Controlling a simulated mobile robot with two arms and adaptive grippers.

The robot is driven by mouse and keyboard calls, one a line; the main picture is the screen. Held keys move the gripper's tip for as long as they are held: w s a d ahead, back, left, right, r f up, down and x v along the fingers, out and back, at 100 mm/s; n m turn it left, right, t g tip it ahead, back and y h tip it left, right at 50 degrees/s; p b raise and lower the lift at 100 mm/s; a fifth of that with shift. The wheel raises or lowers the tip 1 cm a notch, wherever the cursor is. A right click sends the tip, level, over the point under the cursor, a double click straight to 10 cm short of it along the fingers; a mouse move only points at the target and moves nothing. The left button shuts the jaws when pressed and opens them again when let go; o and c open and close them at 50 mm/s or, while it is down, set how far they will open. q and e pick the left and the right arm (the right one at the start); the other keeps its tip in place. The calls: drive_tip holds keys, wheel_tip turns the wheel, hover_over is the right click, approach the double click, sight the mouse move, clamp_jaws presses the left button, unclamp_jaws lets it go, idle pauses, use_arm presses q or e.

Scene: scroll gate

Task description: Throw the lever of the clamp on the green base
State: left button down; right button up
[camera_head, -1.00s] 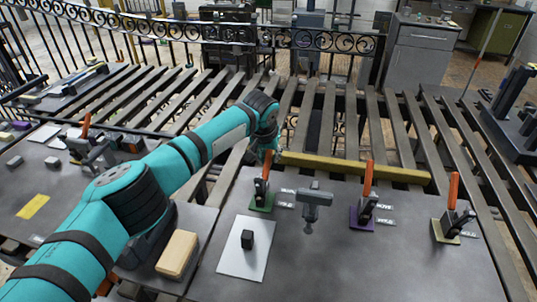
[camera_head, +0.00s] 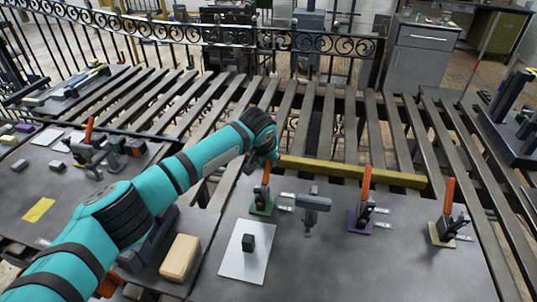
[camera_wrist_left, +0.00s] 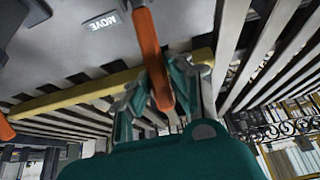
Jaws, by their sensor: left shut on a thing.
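The clamp on the green base (camera_head: 262,207) stands on the grey table, left of a dark grey T-shaped tool. Its orange lever (camera_head: 266,172) points up. My left gripper (camera_head: 266,158) is at the top of this lever, and the arm partly hides it. In the left wrist view the orange lever (camera_wrist_left: 148,40) runs between the two fingers of my left gripper (camera_wrist_left: 160,85), which is shut on it. The green base cannot be made out in the wrist view. My right gripper is not in view.
A clamp on a purple base (camera_head: 360,222) and one on a pale yellow base (camera_head: 441,234) stand to the right, levers up. A yellow bar (camera_head: 350,170) lies behind the clamps. A white sheet (camera_head: 236,262) with a black cube and a wooden block (camera_head: 180,258) are in front.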

sight(267, 164)
use_arm(q)
drive_tip(key=shift+s+a+r+t+p, duration=0.15)
drive_tip(key=shift+s+r+t+p, duration=0.35)
drive_tip(key=shift+p, duration=0.35)
drive_tip(key=shift+s+a+t+h+p, duration=0.15)
drive_tip(key=shift+s+t+h+p, duration=0.2)
drive_tip(key=shift+s+t+h, duration=0.3)
drive_tip(key=shift+s+a+r+t+b, duration=0.2)
drive_tip(key=shift+s+t+b, duration=0.3)
drive_tip(key=shift+t, duration=0.45)
drive_tip(key=shift+s+a+r+t+h, duration=0.15)
drive_tip(key=shift+s+a+t+h, duration=0.1)
drive_tip(key=shift+s+t, duration=0.25)
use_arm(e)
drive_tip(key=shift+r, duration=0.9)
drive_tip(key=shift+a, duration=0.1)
use_arm(q)
drive_tip(key=c, duration=1.2)
unclamp_jaws()
drive_tip(key=shift+c, duration=0.2)
drive_tip(key=shift+s, duration=0.1)
